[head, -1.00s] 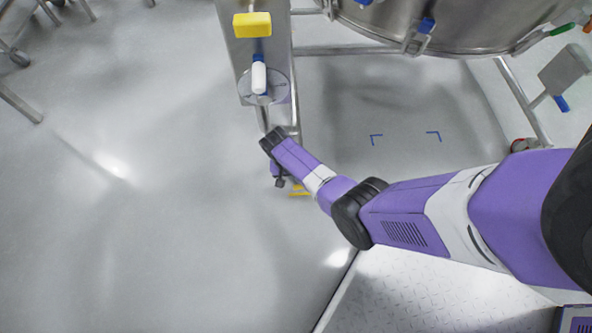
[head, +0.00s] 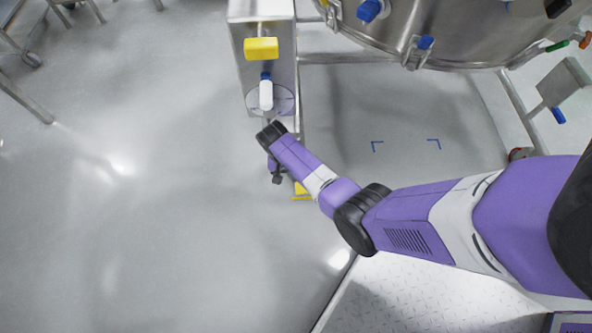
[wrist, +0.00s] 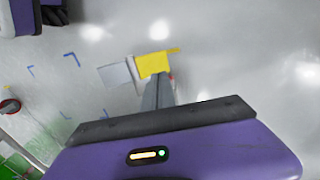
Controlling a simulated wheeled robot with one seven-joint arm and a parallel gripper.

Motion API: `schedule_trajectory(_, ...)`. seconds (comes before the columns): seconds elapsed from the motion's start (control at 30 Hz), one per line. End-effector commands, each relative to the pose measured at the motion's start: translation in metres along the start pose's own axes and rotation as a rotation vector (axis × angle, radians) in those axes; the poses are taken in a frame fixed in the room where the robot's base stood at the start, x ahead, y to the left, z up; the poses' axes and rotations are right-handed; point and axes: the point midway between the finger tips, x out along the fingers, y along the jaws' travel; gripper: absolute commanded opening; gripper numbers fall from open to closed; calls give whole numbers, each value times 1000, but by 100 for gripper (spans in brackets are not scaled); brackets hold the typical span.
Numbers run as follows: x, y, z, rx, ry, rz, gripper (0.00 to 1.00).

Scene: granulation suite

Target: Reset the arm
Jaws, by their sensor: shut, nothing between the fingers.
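My purple and white arm (head: 410,218) reaches from the right edge of the head view to the middle, bent at a black joint. Its far end is beside the foot of a steel column. The gripper itself is mostly hidden there by the wrist. In the wrist view my gripper (wrist: 160,82) shows as two grey fingers shut together, with nothing between them. Behind their tips is a yellow piece (wrist: 153,64), and a pale grey plate lies to its left. I cannot tell whether the fingers touch the yellow piece.
The steel column (head: 283,75) carries a yellow block (head: 261,48) and a white cylinder with a blue cap (head: 266,95). A large steel vessel (head: 450,35) stands at the upper right. Blue floor marks (head: 405,143) lie below it.

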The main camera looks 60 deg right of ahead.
Motion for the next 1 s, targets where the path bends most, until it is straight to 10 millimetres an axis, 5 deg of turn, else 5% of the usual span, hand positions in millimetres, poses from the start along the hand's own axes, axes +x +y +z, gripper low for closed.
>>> schedule_trajectory(0.47, 0, 1, 8, -19, 22, -16, 0)
schedule_trajectory(0.77, 28, 14, 63, -184, 238, -165, 0)
schedule_trajectory(1.0, 8, 32, 115, -333, 449, -304, 0)
